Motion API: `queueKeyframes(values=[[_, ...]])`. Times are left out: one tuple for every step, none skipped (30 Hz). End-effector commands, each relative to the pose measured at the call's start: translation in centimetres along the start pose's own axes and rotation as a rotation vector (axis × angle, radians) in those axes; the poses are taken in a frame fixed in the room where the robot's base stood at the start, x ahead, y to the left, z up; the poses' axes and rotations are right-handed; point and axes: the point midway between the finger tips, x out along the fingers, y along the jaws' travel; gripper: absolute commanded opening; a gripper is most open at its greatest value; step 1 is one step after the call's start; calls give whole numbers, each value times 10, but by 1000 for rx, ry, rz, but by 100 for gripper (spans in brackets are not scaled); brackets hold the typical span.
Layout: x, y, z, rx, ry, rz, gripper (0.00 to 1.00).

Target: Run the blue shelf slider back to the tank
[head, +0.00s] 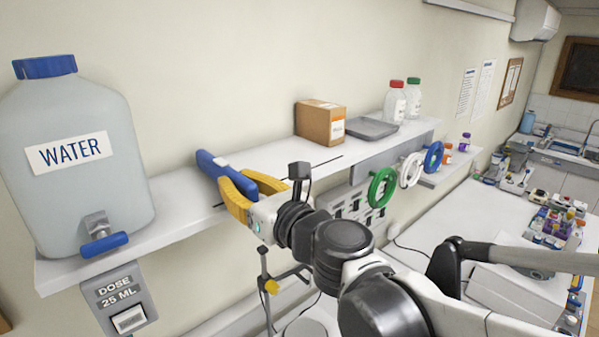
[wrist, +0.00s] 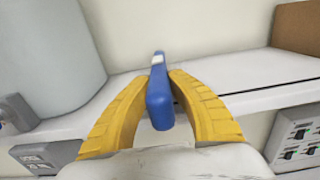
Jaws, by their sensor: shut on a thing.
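A short gap of bare shelf shows between the slider and the tank (wrist: 50,60). The slider's lower part is partly hidden by my fingers.
A cardboard box (head: 320,122), a grey tray (head: 371,129) and bottles (head: 394,101) stand farther right on the shelf. A dose unit (head: 121,298) hangs below the tank, whose blue tap (head: 104,243) juts forward.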

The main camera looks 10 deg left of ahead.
Motion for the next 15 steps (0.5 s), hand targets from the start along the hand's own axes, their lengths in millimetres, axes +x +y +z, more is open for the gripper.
queueKeyframes(values=[[1,13,1,1,0,8,0],[0,17,1,1,0,7,0],[0,23,1,1,0,7,0],[0,26,1,1,0,6,0],[1,30,1,1,0,5,0],[1,33,1,1,0,5,0],[1,35,1,1,0,4,0],[1,37,1,1,0,3,0],[1,38,1,1,0,3,0],[1,40,1,1,0,3,0],[1,41,1,1,0,3,0],[1,41,1,1,0,3,0],[1,42,1,1,0,3,0],[1,42,1,1,0,3,0],[1,42,1,1,0,3,0]])
